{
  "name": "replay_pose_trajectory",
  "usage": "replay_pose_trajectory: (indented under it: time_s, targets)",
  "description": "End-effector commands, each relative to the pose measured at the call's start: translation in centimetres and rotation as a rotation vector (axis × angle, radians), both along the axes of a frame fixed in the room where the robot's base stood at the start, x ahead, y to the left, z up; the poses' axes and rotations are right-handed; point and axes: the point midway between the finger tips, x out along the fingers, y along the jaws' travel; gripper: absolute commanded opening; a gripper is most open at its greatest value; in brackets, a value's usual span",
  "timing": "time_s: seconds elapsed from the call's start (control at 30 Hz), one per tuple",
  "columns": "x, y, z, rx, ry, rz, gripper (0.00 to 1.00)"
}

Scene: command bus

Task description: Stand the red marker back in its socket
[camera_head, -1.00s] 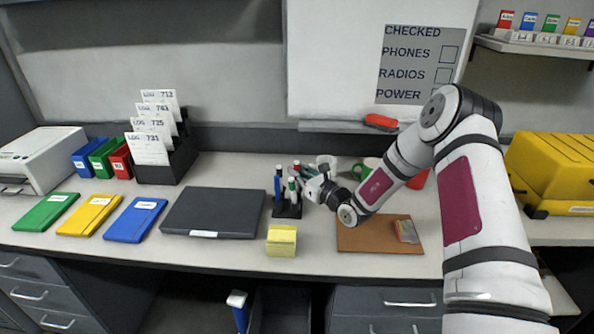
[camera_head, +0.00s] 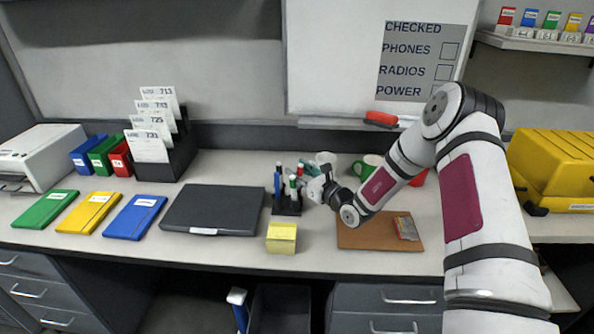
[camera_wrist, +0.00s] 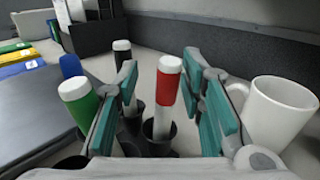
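The red marker (camera_wrist: 168,88) has a white end and a red band. In the wrist view it stands upright, slightly tilted, with its lower end inside a black round socket (camera_wrist: 158,132). My gripper (camera_wrist: 163,100) is open, with teal finger pads on both sides of the marker and gaps between pads and marker. In the head view my gripper (camera_head: 312,186) is at the right side of the black marker holder (camera_head: 288,209). A green marker (camera_wrist: 78,104) and a black marker (camera_wrist: 122,55) stand to the left in the wrist view.
A white mug (camera_wrist: 275,112) stands close to the right finger. A yellow note block (camera_head: 281,238) lies in front of the holder and a dark laptop (camera_head: 212,211) to its left. A brown mat (camera_head: 375,236) lies at the right, and a green mug (camera_head: 369,165) stands behind.

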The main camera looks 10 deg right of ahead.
Motion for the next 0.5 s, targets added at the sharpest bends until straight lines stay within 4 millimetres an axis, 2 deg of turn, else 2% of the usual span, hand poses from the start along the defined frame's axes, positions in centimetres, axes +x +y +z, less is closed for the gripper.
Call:
replay_pose_trajectory:
  time_s: [0.3,0.5]
  targets:
    - [-5.6,-2.7,0.0,0.0,0.002,-0.002,0.36]
    - [-8.6,-4.0,-0.1,0.0,0.001,-0.001,0.36]
